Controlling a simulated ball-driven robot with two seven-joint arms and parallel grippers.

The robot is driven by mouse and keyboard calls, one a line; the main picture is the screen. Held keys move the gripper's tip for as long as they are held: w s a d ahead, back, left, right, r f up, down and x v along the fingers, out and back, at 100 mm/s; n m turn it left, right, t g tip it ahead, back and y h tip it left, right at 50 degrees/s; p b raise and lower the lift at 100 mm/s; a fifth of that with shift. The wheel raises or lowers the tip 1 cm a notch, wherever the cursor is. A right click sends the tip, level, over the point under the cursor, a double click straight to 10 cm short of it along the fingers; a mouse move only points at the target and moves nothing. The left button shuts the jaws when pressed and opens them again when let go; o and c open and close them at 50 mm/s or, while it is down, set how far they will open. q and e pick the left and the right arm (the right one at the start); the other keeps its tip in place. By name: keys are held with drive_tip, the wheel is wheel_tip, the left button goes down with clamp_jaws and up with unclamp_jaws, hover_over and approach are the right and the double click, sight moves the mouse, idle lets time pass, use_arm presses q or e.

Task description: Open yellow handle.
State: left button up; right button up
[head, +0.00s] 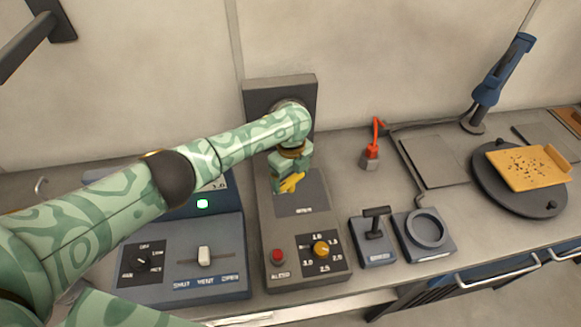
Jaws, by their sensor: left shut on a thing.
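The yellow handle (292,181) shows as a small yellow piece at the upper left of the dark panel on the middle console (285,250). My left arm reaches in from the left, and my left gripper (283,182) comes down over the handle. The gripper is shut on the handle, and its fingers hide part of it. I cannot see how far the handle is turned. My right gripper is not in view.
The middle console has a red button (278,255) and a yellow knob (321,248). A left console (220,277) has a white slider (204,256). To the right are a black T-handle (375,222), a round ring (427,229), a red-topped item (372,152) and a yellow tray (554,185).

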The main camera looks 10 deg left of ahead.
use_arm(q)
drive_tip(key=n+p, duration=0.2)
drive_tip(key=shift+r+n, duration=0.15)
drive_tip(key=shift+n, duration=0.25)
drive_tip(key=n+p, duration=0.1)
drive_tip(key=n, duration=0.1)
drive_tip(key=shift+n, duration=0.4)
drive_tip(key=n+p, duration=0.1)
drive_tip(key=n, duration=0.1)
drive_tip(key=shift+n, duration=0.3)
drive_tip(key=shift+n+p, duration=0.4)
drive_tip(key=shift+n, duration=1.4)
drive_tip(key=o, duration=0.9)
